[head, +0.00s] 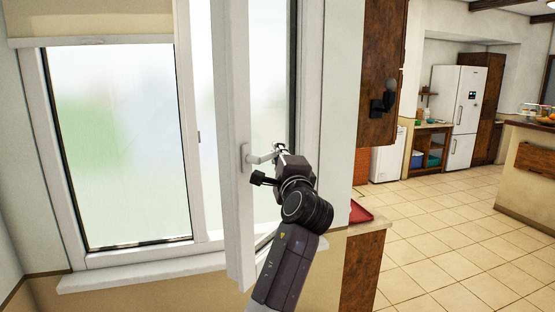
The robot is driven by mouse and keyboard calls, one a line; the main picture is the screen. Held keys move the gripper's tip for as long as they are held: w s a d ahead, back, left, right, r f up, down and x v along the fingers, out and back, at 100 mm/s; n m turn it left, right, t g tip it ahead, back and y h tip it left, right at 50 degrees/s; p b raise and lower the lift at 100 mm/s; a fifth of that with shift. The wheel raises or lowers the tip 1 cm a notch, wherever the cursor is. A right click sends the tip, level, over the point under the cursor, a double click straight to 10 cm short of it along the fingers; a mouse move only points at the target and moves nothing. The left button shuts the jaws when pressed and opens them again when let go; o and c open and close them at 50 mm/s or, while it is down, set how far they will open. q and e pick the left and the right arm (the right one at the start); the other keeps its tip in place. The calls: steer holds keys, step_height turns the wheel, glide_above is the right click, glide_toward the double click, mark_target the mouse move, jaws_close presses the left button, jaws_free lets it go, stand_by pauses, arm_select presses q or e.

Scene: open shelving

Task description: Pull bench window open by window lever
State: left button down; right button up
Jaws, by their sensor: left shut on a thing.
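The bench window's white sash (233,90) stands swung out of its frame into the room, its edge turned towards me. The white window lever (260,157) sticks out from the sash to the right at mid-height. My left gripper (277,152) is shut on the window lever near its free end. The gripper and its wrist hide part of the lever and the lower glass behind. My right gripper is not in view.
A fixed window pane (120,140) and a white sill (150,275) are on the left. A brown wooden cabinet (382,70) hangs right of the window, above a counter with a red tray (360,212). The tiled floor (440,230) is open towards the white fridge (465,105).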

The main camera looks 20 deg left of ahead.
arm_select(q)
steer(key=shift+r, duration=0.1)
steer(key=c, duration=2)
jaws_free()
steer(key=shift+o, duration=0.2)
steer(key=v, duration=0.7)
steer(key=shift+s+d, duration=0.15)
steer(key=shift+s, duration=0.15)
